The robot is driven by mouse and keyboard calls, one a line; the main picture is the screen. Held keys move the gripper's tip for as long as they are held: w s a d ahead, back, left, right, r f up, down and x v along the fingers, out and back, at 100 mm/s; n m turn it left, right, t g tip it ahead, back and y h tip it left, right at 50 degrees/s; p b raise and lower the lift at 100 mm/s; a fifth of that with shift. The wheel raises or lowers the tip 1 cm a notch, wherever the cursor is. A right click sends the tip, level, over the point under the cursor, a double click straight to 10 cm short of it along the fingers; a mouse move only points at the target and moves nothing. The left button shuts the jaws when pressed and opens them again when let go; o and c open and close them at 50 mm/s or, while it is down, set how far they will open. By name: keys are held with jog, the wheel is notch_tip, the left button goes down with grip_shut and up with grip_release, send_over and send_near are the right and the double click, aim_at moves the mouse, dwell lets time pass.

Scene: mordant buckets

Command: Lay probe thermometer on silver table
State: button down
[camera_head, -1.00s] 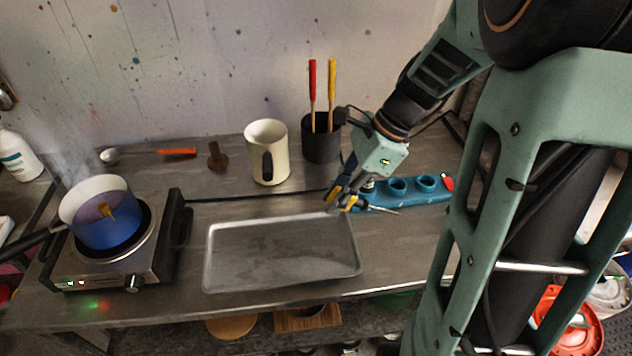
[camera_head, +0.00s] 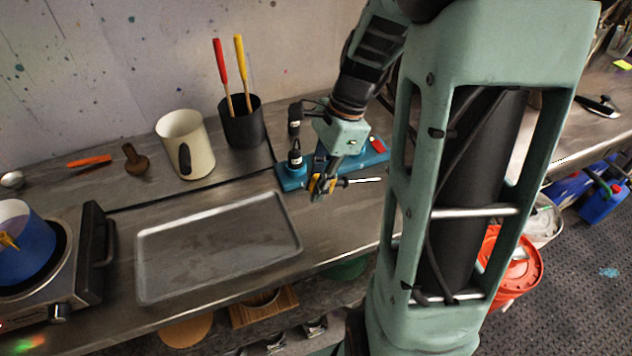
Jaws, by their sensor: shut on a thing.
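My gripper (camera_head: 322,188) is shut on the probe thermometer (camera_head: 362,181). The thermometer's thin bright metal rod points right from the jaws, with a dark part at its near end. The fingers hide the rest of it. The gripper is at the front of the blue holder, to the right of the tray's right end. The silver table (camera_head: 335,222) is the long grey metal worktop, with bare metal below and right of the gripper. I cannot tell whether the thermometer touches the worktop or hangs just above it.
A shallow metal tray (camera_head: 142,270) lies left of the gripper. The blue holder (camera_head: 292,184) is close behind it, with a small dark bottle (camera_head: 295,156). A cream jug (camera_head: 190,150) and black tool pot (camera_head: 243,130) stand behind. A hotplate with a blue pot (camera_head: 25,255) is far left.

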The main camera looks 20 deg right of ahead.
jog(key=shift+f+b, duration=2.25)
jog(key=shift+f, duration=1.25)
jog(key=c, duration=1.7)
grip_release()
jog(key=shift+c, duration=0.2)
jog(key=v, duration=1.2)
jog(key=shift+d, duration=0.1)
